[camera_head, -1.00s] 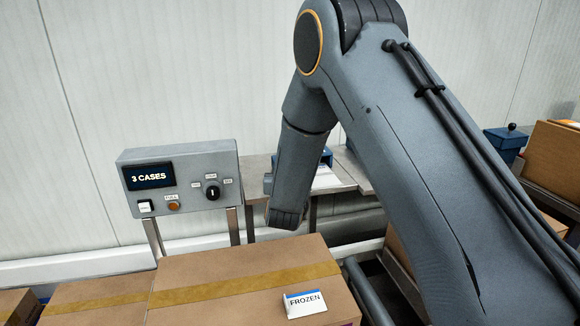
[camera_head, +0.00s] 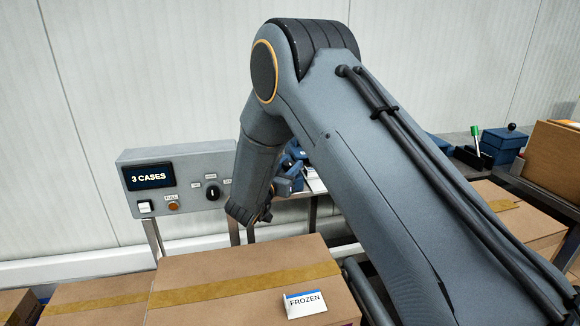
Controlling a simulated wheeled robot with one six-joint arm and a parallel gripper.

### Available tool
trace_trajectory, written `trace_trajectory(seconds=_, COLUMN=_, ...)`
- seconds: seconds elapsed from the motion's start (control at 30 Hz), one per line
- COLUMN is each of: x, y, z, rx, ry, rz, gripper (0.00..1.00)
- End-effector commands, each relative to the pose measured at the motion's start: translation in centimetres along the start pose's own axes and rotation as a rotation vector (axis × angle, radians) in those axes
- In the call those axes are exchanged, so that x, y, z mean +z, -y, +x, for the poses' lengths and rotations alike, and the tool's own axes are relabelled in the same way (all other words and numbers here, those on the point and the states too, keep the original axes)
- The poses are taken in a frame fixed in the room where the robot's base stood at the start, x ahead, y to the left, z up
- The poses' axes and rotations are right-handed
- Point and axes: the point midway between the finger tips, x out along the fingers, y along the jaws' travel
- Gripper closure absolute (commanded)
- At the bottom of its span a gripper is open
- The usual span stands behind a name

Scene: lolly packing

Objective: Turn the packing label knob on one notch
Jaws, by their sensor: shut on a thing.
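The control box (camera_head: 160,206) stands on metal legs at the left, its screen (camera_head: 149,176) reading "3 CASES". The black knob (camera_head: 212,194) is on the right of its face, with a pale mark that looks upright. Small labels sit to its left, above and to its right, too small to read surely. Nothing touches the knob. My arm's lower end hangs just right of the box, over its right edge. Bluish parts show behind my arm, but I cannot make out any fingers. My gripper is hidden, as is anything in it.
A white button (camera_head: 145,207) and an orange button (camera_head: 173,206) are under the screen. A taped carton (camera_head: 230,272) with a "FROZEN" label (camera_head: 304,302) lies in front. A blue box (camera_head: 503,145) and a green-topped item (camera_head: 475,138) stand at the right.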

Motion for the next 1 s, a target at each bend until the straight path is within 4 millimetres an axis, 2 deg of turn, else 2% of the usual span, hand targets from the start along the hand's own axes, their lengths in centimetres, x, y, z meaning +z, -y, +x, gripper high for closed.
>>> trace_trajectory(seconds=0.17, x=-0.1, y=0.1, z=0.0, rx=-0.002, ry=-0.002, rz=0.001, gripper=0.89)
trace_trajectory(seconds=0.2, x=-0.2, y=0.1, z=0.0, rx=-0.002, ry=-0.002, rz=0.001, gripper=0.61)
trace_trajectory(seconds=0.3, x=-0.1, y=0.1, z=0.0, rx=-0.002, ry=-0.002, rz=0.001, gripper=0.48)
trace_trajectory(seconds=0.67, x=-0.6, y=0.0, z=0.1, rx=-0.001, ry=-0.002, rz=0.002, gripper=0.48)
trace_trajectory(seconds=0.77, x=-1.8, y=0.0, z=0.1, rx=-0.001, ry=-0.002, rz=0.004, gripper=0.48)
trace_trajectory(seconds=1.0, x=-6.3, y=0.1, z=0.1, rx=-0.002, ry=-0.003, rz=0.004, gripper=0.48)
